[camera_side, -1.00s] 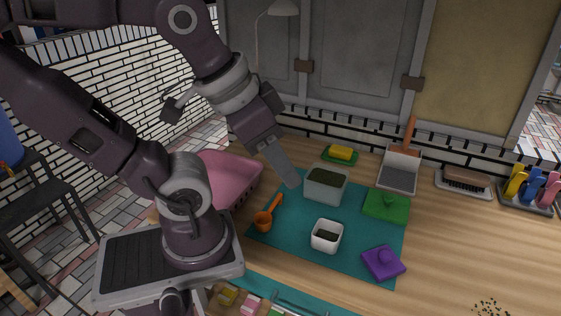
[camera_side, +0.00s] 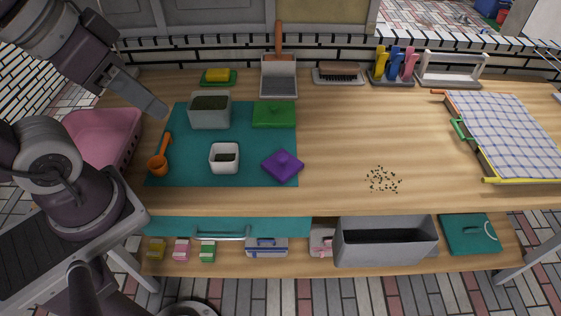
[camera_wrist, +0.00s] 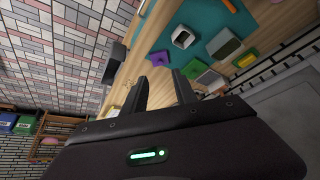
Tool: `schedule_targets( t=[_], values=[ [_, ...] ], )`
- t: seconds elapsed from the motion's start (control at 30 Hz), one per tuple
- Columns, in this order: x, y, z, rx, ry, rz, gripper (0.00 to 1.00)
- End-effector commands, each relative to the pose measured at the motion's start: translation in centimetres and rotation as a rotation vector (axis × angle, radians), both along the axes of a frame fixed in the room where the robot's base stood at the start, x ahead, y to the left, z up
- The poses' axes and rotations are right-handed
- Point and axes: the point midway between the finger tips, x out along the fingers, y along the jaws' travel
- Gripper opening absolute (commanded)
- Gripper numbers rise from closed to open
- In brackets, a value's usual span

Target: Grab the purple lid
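The purple lid (camera_side: 283,166) is a flat square with a knob on top. It lies at the front right corner of the teal mat (camera_side: 190,176), partly past its edge. In the wrist view the purple lid (camera_wrist: 160,58) shows beyond my fingers. My gripper (camera_side: 160,110) is raised near the mat's back left, left of the large grey-green container (camera_side: 210,112) and well apart from the lid. In the wrist view my gripper (camera_wrist: 156,75) has its two fingers spread with nothing between them. It is open and empty.
A green lid (camera_side: 274,114) lies behind the purple lid. A white container (camera_side: 224,159) and an orange scoop (camera_side: 159,163) are to its left. Dark crumbs (camera_side: 383,180) lie to its right on bare wood. A dustpan (camera_side: 279,78) stands at the back, a pink basin (camera_side: 103,140) at left.

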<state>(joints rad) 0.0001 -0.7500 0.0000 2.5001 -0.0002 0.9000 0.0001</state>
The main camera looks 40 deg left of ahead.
Motion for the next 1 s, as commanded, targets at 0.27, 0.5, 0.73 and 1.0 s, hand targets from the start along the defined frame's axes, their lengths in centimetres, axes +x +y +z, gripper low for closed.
schedule_targets(
  t=[0.27,0.5,0.73,1.0],
  values=[
    [0.00,0.00,0.00,0.000,0.000,0.000,0.34],
    [0.00,0.00,0.00,0.000,0.000,0.000,0.54],
    [0.00,0.00,0.00,0.000,0.000,0.000,0.84],
    [0.33,0.28,-0.25,0.029,0.031,-0.024,0.84]
  ],
)
